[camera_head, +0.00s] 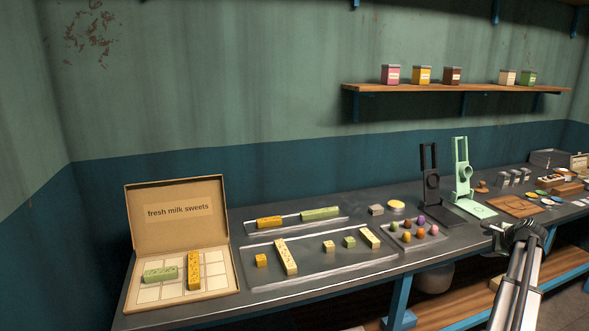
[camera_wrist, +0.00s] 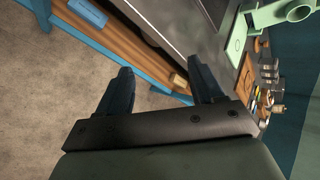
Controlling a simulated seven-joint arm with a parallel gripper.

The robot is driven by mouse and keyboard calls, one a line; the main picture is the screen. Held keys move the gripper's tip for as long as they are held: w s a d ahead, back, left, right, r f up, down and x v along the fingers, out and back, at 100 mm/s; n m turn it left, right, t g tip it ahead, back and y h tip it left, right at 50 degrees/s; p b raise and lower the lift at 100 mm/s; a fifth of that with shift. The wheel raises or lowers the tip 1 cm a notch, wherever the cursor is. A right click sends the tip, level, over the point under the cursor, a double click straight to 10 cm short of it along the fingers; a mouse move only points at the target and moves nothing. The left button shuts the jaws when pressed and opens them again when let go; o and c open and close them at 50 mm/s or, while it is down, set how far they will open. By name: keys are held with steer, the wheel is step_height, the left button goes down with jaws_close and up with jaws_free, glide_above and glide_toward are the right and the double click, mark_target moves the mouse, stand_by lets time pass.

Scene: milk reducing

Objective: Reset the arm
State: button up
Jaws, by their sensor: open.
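My gripper (camera_head: 516,229) is at the right in the head view, at the front edge of the table by the green press. In the wrist view my gripper (camera_wrist: 160,82) shows two dark fingers spread wide apart with nothing between them. Below and beyond the fingers are the floor, the lower wooden shelf and the table's edge. The open sweets box (camera_head: 235,288), labelled "fresh milk sweets", stands at the left end of the table. A green bar (camera_head: 160,274) and an orange bar (camera_head: 194,270) lie in its grid.
A large tray (camera_head: 262,283) holds several sweet pieces, with a smaller tray (camera_head: 290,229) behind it. A black press (camera_head: 430,182) and green press (camera_head: 462,172) stand upright near my gripper. A wooden board (camera_head: 512,206) and small items crowd the right. Floor is open in front.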

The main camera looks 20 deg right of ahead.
steer(key=w+a+f+n+g+y, duration=0.2)
steer(key=w+a+f+n, duration=0.1)
steer(key=a+f, duration=0.9)
steer(key=w+a+f+n+g+y, duration=0.2)
steer(key=a+f+n, duration=0.1)
steer(key=a+f, duration=0.8)
steer(key=s+a+f+n+g+y, duration=0.1)
steer(key=s+a+f+n+g, duration=0.15)
steer(key=a+f, duration=0.75)
steer(key=s+a+f+n+g+y, duration=0.15)
steer(key=a+f+n, duration=0.35)
steer(key=a, duration=0.8)
steer(key=s+a+f+n+g+h, duration=0.1)
steer(key=s+a+f+n+g, duration=0.1)
steer(key=s+a+f, duration=0.45)
steer(key=s+a+f+n+g, duration=0.2)
steer(key=s+a+f+n, duration=0.15)
steer(key=s+a, duration=0.55)
steer(key=s+a+f+n+g+h, duration=0.1)
steer(key=s+a+f+n, duration=0.1)
steer(key=s+a, duration=0.4)
steer(key=s+a+f+n+g+h, duration=0.1)
steer(key=s+a+n, duration=0.3)
steer(key=s, duration=0.8)
steer(key=shift+s+a+f+n+g, duration=0.15)
steer(key=shift+a+f+n+g, duration=0.15)
steer(key=shift+a+f+g, duration=0.45)
